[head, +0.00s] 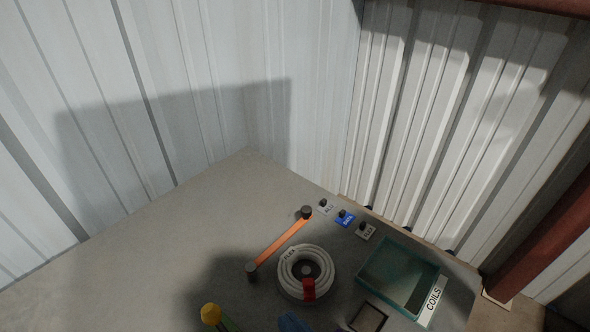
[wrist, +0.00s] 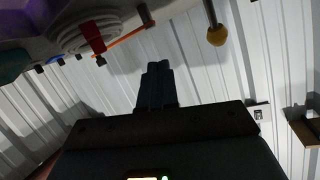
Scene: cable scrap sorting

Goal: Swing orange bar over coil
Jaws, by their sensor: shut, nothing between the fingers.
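The orange bar (head: 280,240) lies diagonally on the grey bench, with a dark knob at each end. It runs along the upper left side of the coil and not across it. The white coil (head: 288,265) lies flat around a central hub, with a red piece (head: 309,289) at its front. In the wrist view the orange bar (wrist: 125,40) and the coil (wrist: 66,36) show at the upper left. My gripper (wrist: 157,68) is shut and empty, apart from both of them. It is not seen in the head view.
A teal tray (head: 363,278) with a COILS label (head: 433,298) stands right of the coil. Several small tagged knobs, one on a blue plate (head: 345,220), line the back edge. A yellow knob (head: 210,313) stands at the front left. Corrugated walls (head: 200,80) close in the bench.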

